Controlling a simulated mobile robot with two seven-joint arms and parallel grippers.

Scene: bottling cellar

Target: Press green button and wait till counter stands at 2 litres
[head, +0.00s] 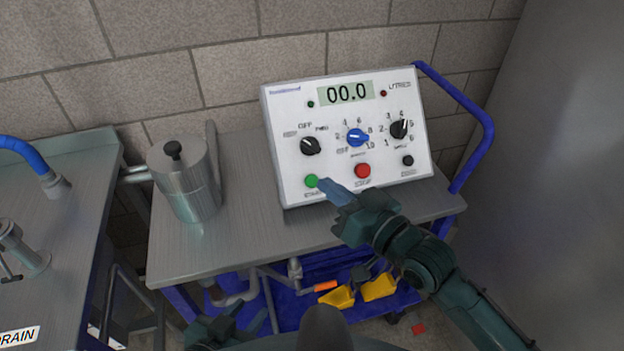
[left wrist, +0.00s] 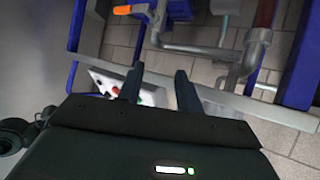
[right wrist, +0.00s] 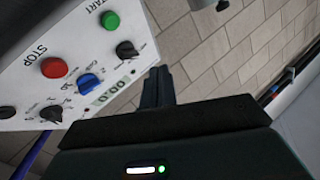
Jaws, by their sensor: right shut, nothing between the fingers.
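The white control box (head: 345,136) stands on the metal table, and its counter (head: 347,92) reads 00.0. The green START button (head: 311,181) is at the box's lower left; it also shows in the right wrist view (right wrist: 110,21). The red STOP button (head: 362,170) is to its right. My right gripper (head: 326,187) is shut and empty, its tips just right of the green button in the head view. In the right wrist view the fingertips (right wrist: 158,72) appear apart from the button. My left gripper (head: 248,313) is low in front of the table, its fingers (left wrist: 158,85) apart and empty.
A steel lidded jug (head: 185,180) stands on the table, left of the box. Black and blue knobs (head: 357,137) sit above the buttons. Blue rails, pipes and yellow items (head: 379,287) are below. Another metal bench (head: 60,220) is at the left.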

